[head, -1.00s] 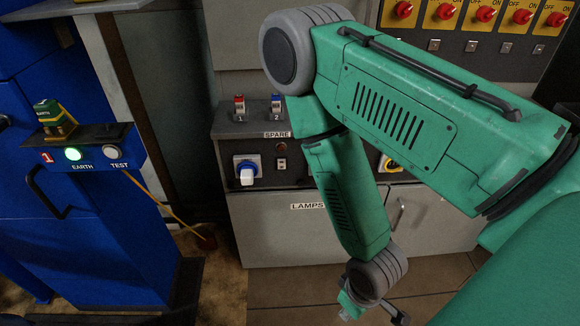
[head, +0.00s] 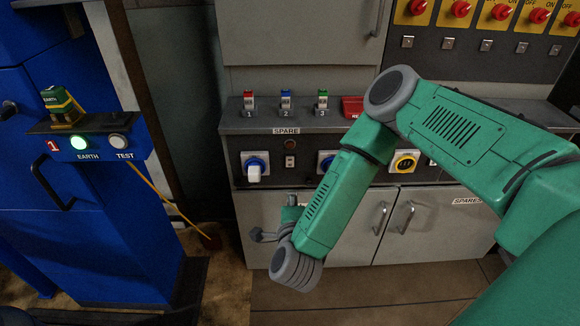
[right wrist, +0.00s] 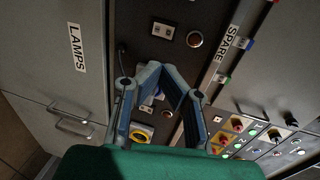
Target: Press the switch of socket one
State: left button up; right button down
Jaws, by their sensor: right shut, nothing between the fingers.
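A blue and white socket (head: 254,166) with a white plug-like front is at the left of the dark panel. A small rocker switch (head: 290,161) sits to its right, under a round lamp (head: 290,144). The switch also shows at the top of the right wrist view (right wrist: 163,30), with the lamp beside it. I cannot read a socket number there. My right gripper (head: 262,236) is below the panel, before the grey cabinet and apart from the switch. In the right wrist view my right gripper (right wrist: 154,70) is shut and empty. My left gripper is out of view.
A second blue socket (head: 325,160) is partly behind my right arm. A yellow socket (head: 403,161) lies farther right. A blue cabinet (head: 85,230) stands at the left.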

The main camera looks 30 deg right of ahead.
aim_at(291, 161)
jog(key=b+x, duration=0.1)
jog(key=x, duration=0.3)
jog(key=b+x, duration=0.1)
jog(key=x, duration=0.8)
jog(key=shift+w+r+b, duration=0.1)
jog(key=shift+r+b, duration=0.3)
jog(key=shift+w+d, duration=0.3)
jog(key=shift+w, duration=0.1)
jog(key=shift+r, duration=0.1)
jog(key=shift+w+d+r, duration=0.2)
jog(key=shift+w+r, duration=0.05)
jog(key=shift+w, duration=0.1)
jog(key=shift+s+f, duration=0.1)
jog(key=shift+f, duration=0.05)
